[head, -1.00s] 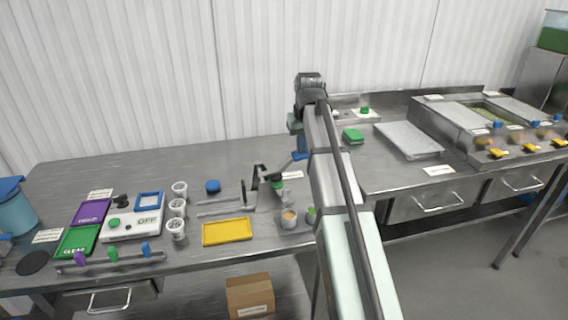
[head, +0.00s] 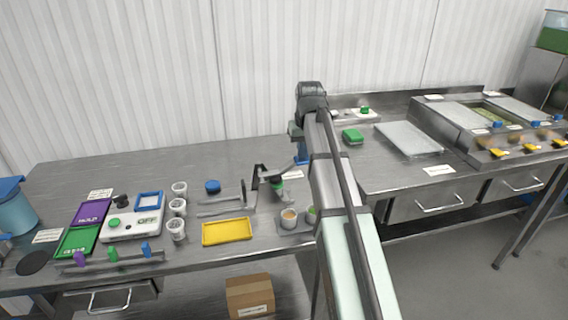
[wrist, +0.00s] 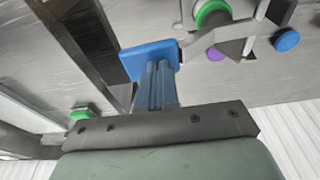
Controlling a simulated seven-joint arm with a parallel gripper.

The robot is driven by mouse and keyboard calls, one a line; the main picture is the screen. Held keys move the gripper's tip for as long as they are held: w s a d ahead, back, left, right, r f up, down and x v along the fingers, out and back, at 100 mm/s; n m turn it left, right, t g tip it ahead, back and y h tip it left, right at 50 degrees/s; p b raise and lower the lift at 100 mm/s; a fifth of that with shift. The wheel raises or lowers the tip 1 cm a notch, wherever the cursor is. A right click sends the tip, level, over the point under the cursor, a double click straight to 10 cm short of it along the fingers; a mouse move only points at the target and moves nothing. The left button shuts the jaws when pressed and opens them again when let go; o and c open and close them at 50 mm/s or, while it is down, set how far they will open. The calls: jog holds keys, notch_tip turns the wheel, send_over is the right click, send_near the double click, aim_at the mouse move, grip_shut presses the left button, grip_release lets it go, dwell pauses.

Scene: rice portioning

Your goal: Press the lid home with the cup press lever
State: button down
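The cup press (head: 254,190) stands near the middle of the table, with a grey lever arm and a green part (head: 278,187) under it. In the wrist view a green ring (wrist: 212,12) and grey press parts (wrist: 240,32) show at the top. In the head view my arm mostly hides the fingers, right of the press. The cup and lid under the press are not clear.
A small tray (head: 284,230) with a filled cup (head: 289,218) and a green item (head: 312,213) is in front of the press. A yellow tray (head: 227,232), several white cups (head: 178,207) and a blue disc (head: 212,186) are to the left. A green block (head: 352,136) lies right.

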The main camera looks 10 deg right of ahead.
jog(key=shift+f, duration=0.65)
dwell(1.4)
jog(key=shift+r, duration=0.15)
jog(key=shift+a+r, duration=0.2)
jog(key=shift+r, duration=2.4)
